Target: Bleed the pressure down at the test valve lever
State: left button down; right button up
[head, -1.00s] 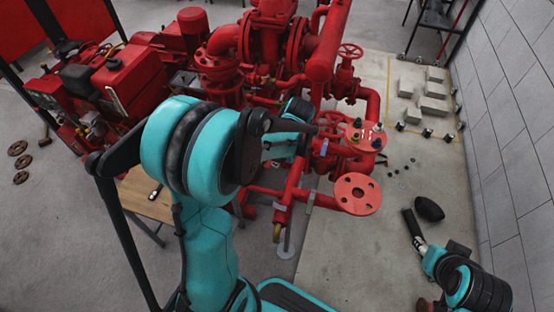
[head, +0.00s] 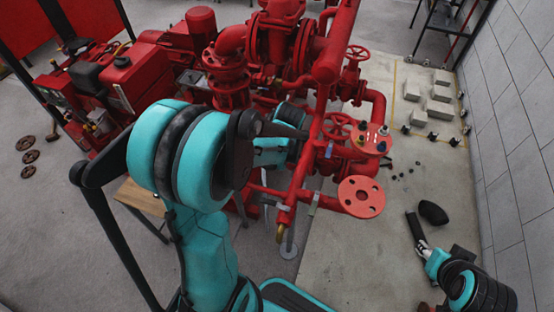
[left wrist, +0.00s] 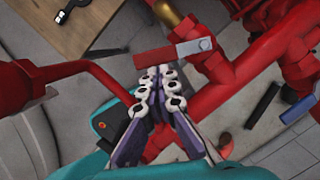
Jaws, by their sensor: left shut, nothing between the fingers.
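In the left wrist view a lever with a red grip and a bare metal end (left wrist: 172,53) lies across a red pipe, near a brass fitting (left wrist: 184,32). My left gripper (left wrist: 161,72) is shut and empty, with its fingertips right beside the red grip. I cannot tell whether they touch it. In the head view my left arm reaches toward the red pipework (head: 300,185), and its fingertips are hidden. The brass end (head: 280,233) shows low on that pipework. My right gripper (head: 424,248) is at the lower right, beside a black bar; its jaw state is unclear.
A red flange (head: 361,197) and a handwheel (head: 337,126) stand close to the left arm. A red engine (head: 130,75) and a small wooden table (head: 143,196) are on the left. Grey blocks (head: 438,94) lie by the wall.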

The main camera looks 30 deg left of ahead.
pick_arm(q)
jog(key=shift+a+m, duration=0.4)
jog(key=shift+a, duration=0.3)
